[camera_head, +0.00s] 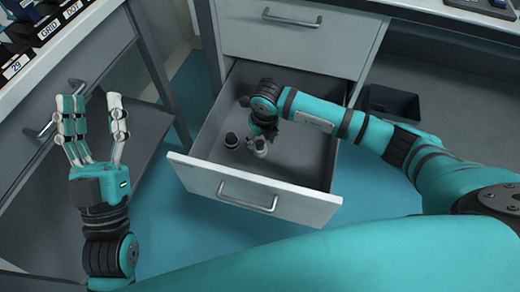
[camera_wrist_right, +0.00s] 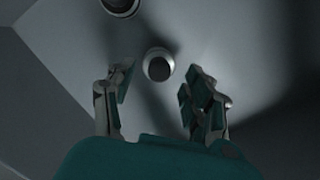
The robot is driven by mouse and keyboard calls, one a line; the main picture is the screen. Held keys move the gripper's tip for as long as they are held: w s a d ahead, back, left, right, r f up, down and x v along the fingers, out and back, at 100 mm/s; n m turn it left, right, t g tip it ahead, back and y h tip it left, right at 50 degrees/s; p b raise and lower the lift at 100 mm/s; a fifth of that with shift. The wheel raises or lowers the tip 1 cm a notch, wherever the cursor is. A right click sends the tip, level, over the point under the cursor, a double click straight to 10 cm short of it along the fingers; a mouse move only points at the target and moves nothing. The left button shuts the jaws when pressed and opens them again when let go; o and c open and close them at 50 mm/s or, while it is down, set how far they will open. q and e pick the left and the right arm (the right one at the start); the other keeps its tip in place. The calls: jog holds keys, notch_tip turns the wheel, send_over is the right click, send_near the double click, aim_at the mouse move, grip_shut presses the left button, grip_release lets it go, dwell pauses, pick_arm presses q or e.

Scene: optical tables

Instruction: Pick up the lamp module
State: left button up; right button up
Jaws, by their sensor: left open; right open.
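Two small round modules stand in the open drawer. One (camera_head: 231,140) has a dark top; the other (camera_head: 260,148) looks lighter grey, just below my right gripper. Which one is the lamp module I cannot tell. My right gripper (camera_head: 264,126) points down into the drawer. In the right wrist view its fingers (camera_wrist_right: 160,98) are apart and empty, with a round dark-centred module (camera_wrist_right: 158,66) just ahead of the gap between them. A second module (camera_wrist_right: 120,5) is cut by the top edge. My left gripper (camera_head: 90,126) is open and empty, fingers up, left of the drawer.
The drawer's front panel (camera_head: 254,193) with its handle faces me, and its walls surround the right gripper closely. A closed drawer (camera_head: 290,40) is above it. A dark bin (camera_head: 390,103) is at the right. Labelled boxes (camera_head: 45,30) stand on the left table.

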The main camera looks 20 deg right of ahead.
pick_arm(q)
jog(key=shift+s+a+r+t+h, duration=0.15)
jog(key=shift+s+r+t+h, duration=0.35)
jog(key=shift+s+r+t, duration=0.5)
pick_arm(e)
jog(key=shift+w+f, duration=0.1)
jog(key=shift+f, duration=0.75)
pick_arm(q)
jog(key=shift+s, duration=0.15)
pick_arm(e)
grip_shut()
